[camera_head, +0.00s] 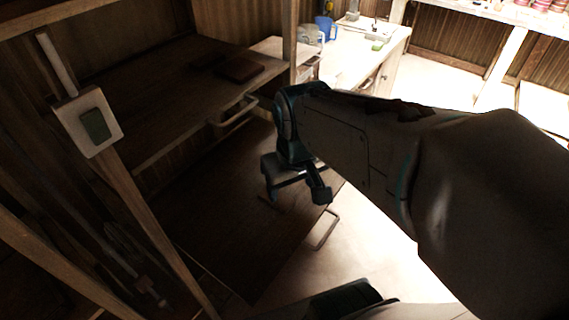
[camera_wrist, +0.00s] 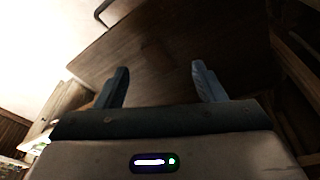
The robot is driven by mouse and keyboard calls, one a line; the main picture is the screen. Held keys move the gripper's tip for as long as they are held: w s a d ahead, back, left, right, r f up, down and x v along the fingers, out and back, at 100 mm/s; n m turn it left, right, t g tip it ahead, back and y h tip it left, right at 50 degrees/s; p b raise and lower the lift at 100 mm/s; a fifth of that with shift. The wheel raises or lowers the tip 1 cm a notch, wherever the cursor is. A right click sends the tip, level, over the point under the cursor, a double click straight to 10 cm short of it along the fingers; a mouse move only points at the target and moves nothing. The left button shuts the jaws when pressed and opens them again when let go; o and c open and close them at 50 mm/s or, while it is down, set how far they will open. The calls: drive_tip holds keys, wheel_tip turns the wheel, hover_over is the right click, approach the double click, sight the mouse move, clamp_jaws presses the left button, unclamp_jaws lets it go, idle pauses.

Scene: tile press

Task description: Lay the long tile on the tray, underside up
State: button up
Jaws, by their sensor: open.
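My gripper (camera_head: 297,192) is open, with its fingers pointing down over a broad dark wooden board with wire handles (camera_head: 225,215), which looks like the tray. In the wrist view nothing is between the fingers (camera_wrist: 159,68), and the bare dark board (camera_wrist: 155,45) fills the space beyond them. The gap between fingers and board is hard to judge. A flat reddish-brown piece (camera_head: 240,69) lies on the wooden shelf at the upper middle; I cannot tell whether it is the long tile or which face is up. No other piece is clearly the long tile.
The wooden shelf (camera_head: 165,95) stands behind the board. A pale plate with a green block (camera_head: 94,124) is on a post at left. A bright counter (camera_head: 350,55) with a blue jug (camera_head: 325,29) is at the back. Pale floor (camera_head: 365,255) shows at right.

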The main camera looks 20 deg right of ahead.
drive_tip(key=s+m, duration=0.1)
drive_tip(key=s, duration=0.1)
drive_tip(key=shift+s+d+t, duration=0.15)
drive_tip(key=shift+s+t, duration=0.15)
drive_tip(key=shift+s, duration=0.1)
idle(0.8)
